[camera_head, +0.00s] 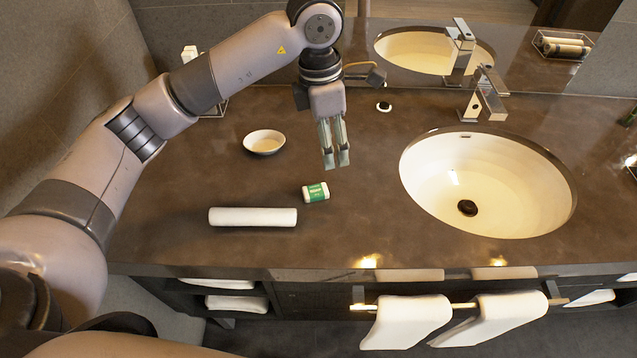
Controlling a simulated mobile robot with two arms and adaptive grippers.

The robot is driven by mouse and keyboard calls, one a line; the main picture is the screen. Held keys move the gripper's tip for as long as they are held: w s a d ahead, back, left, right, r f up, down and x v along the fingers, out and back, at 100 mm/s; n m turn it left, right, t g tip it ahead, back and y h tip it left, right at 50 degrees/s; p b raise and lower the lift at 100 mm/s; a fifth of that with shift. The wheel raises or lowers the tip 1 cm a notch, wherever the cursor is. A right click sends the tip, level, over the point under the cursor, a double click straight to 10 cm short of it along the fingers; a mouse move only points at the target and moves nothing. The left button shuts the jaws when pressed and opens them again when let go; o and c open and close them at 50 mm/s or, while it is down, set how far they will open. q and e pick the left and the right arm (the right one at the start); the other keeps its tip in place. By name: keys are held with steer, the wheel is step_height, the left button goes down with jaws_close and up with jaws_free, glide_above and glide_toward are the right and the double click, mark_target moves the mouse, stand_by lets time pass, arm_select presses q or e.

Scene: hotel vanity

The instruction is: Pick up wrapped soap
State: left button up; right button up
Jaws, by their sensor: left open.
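The wrapped soap (316,192) is a small white bar with a green band. It lies on the dark brown vanity counter, left of the sink and next to the right end of a rolled white towel. My left gripper (337,163) hangs above the counter, pointing down, a little behind and to the right of the soap in the picture. Its fingers are open, with a narrow gap between them, and hold nothing. It looks apart from the soap. My right gripper is not in view.
The rolled white towel (252,217) lies at the front left. A small white bowl (264,142) stands behind it. The white sink (486,184) with a chrome faucet (486,97) takes up the right. Two white towels hang on a rail (461,305) below the counter's front edge. A mirror stands behind.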

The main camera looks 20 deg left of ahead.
arm_select(q)
steer(key=w+a+y, duration=0.1)
steer(key=a+y, duration=0.1)
steer(key=a, duration=0.1)
steer(key=p, duration=0.4)
glide_above(318, 190)
steer(key=f, duration=1)
steer(key=shift+s+a, duration=0.1)
steer(key=shift+a, duration=0.15)
steer(key=shift+f, duration=0.5)
steer(key=shift+d+f+p, duration=0.1)
steer(key=shift+f+p, duration=0.2)
steer(key=shift+p, duration=0.05)
steer(key=f+p, duration=0.1)
steer(key=f, duration=0.2)
steer(key=shift+d+f+p, duration=0.2)
steer(key=shift+f+p, duration=0.15)
steer(key=shift+p, duration=0.05)
steer(key=shift+f, duration=0.5)
steer(key=shift+c, duration=0.6)
steer(key=c, duration=0.9)
